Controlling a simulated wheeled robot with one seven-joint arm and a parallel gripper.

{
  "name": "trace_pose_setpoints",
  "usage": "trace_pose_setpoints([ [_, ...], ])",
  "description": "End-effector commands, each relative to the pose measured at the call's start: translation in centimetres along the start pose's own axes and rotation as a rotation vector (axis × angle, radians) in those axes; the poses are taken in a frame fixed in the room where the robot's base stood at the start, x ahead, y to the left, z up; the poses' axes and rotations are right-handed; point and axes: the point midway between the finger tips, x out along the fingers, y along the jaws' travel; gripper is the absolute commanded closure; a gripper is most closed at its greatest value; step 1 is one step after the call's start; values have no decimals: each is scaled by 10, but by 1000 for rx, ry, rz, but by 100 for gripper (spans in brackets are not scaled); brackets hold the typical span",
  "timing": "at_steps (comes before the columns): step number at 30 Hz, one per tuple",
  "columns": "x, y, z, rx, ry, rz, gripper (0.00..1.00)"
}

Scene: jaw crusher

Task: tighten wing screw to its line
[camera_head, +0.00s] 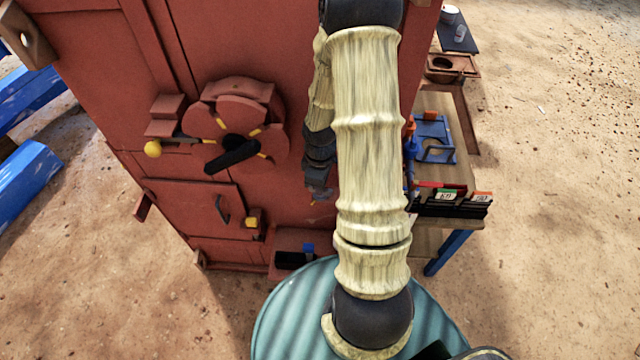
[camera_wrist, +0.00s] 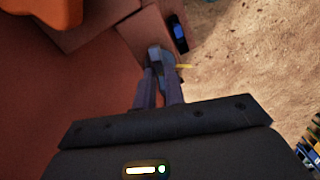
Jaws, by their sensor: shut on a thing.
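My gripper (camera_head: 318,190) is low against the front of the red crusher body (camera_head: 120,70), partly behind my arm in the head view. In the wrist view my gripper (camera_wrist: 160,80) has its fingers close together on a small grey metal piece, which looks like the wing screw (camera_wrist: 168,56). A short yellow line (camera_wrist: 183,66) lies just right of the piece. The fingers hide most of the screw, and I cannot tell how its wings sit against the line. In the head view the screw is too small to make out.
Left of my arm are a red wheel (camera_head: 270,112) with a black handle, a yellow-knobbed lever (camera_head: 153,148) and a small door (camera_head: 190,200) with a yellow latch. A low tray (camera_head: 285,240) holds a blue item. A workbench (camera_head: 440,105) with tools stands right.

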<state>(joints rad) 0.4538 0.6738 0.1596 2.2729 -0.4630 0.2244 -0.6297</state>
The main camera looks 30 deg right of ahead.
Motion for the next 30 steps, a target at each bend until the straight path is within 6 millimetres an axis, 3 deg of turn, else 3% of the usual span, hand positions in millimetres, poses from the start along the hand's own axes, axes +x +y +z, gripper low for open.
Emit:
trace_pose_setpoints([
  [12, -1, 1, -1, 260, 2, 3, 100],
  [29, -1, 1, -1, 302, 2, 3, 100],
  [30, -1, 1, -1, 302, 2, 3, 85],
])
